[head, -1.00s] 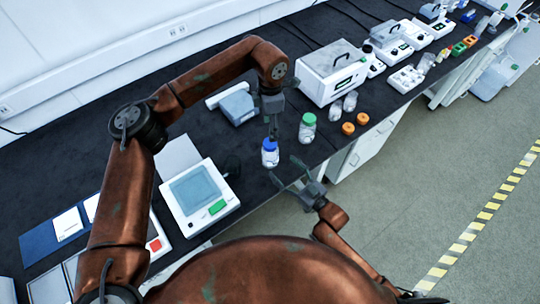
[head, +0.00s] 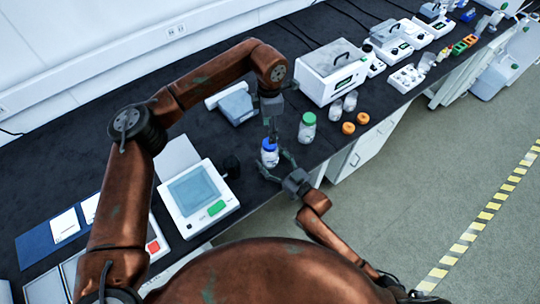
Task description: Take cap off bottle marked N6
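A blue-capped bottle (head: 270,157) stands upright near the front edge of the dark bench. A green-capped bottle (head: 307,132) stands to its right. Any marking on either is too small to read. My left gripper (head: 271,132) points down directly above the blue cap (head: 269,144); its fingers look close together, but I cannot tell whether they touch the cap. My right gripper (head: 274,168) comes from the front right, its fingers spread around the lower part of the blue-capped bottle. I cannot tell whether they press on it.
Two clear jars (head: 343,104) and two orange caps (head: 355,124) lie to the right, before a white box instrument (head: 330,72). A white device with a screen (head: 196,197) is at left. The bench's front edge runs close by the bottles.

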